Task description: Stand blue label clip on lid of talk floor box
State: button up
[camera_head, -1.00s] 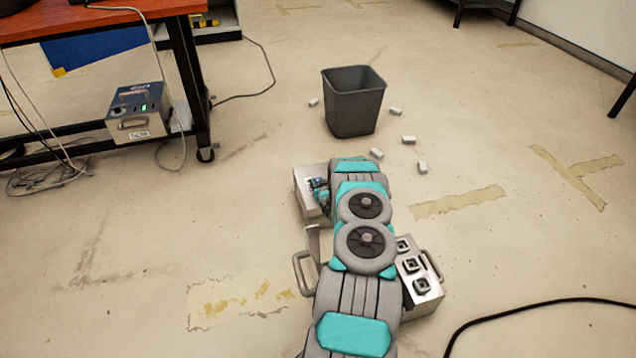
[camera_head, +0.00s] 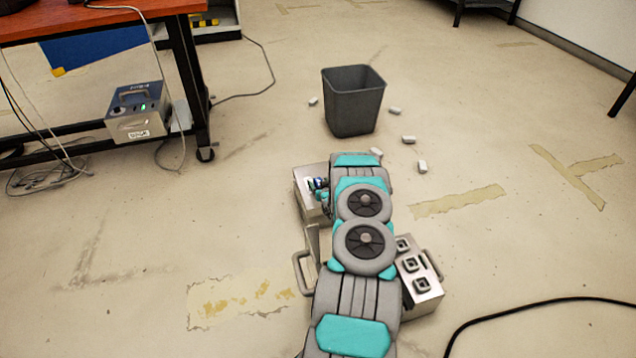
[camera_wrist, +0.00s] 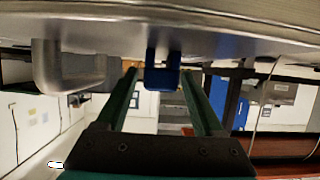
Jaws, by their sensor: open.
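A metal floor box shows around my arm in the head view, with a left part (camera_head: 309,206) and a right part with several square sockets (camera_head: 422,285). My arm hides its middle, so I cannot tell how the parts join. A small dark blue piece (camera_head: 319,182) shows at the left part, beside my arm. In the wrist view, the blue label clip (camera_wrist: 162,76) touches or nearly touches a metal surface (camera_wrist: 215,42) along the top. My gripper (camera_wrist: 158,72) is open, with one green finger on either side of the clip. Visible gaps separate the fingers from it.
Curved handles stand at the box's left (camera_head: 301,272) and right (camera_head: 433,265). A grey bin (camera_head: 354,105) stands beyond, with several small white pieces around it. A black cable (camera_head: 530,309) lies at lower right. A table with a device (camera_head: 138,112) below is at left.

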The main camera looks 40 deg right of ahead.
jog(key=v, duration=0.9)
jog(key=shift+s+r, duration=0.1)
jog(key=shift+s, duration=0.05)
jog(key=shift+a+r, duration=0.15)
jog(key=w+a+r+n+g+y, duration=0.25)
jog(key=a+r+g, duration=0.25)
jog(key=a+r, duration=1.2)
jog(key=s+a+r+g+y, duration=0.1)
jog(key=s+a+r+g, duration=0.1)
jog(key=s+a+r, duration=0.5)
jog(key=s+a+r+n+g+y, duration=0.1)
jog(key=s+a+r+g, duration=0.2)
jog(key=s+a, duration=0.9)
jog(key=s+a+r+n+g+y, duration=0.2)
jog(key=s+a+r, duration=0.8)
jog(key=s, duration=0.9)
jog(key=shift+a+g, duration=0.8)
jog(key=shift+a, duration=0.3)
jog(key=shift+d, duration=0.15)
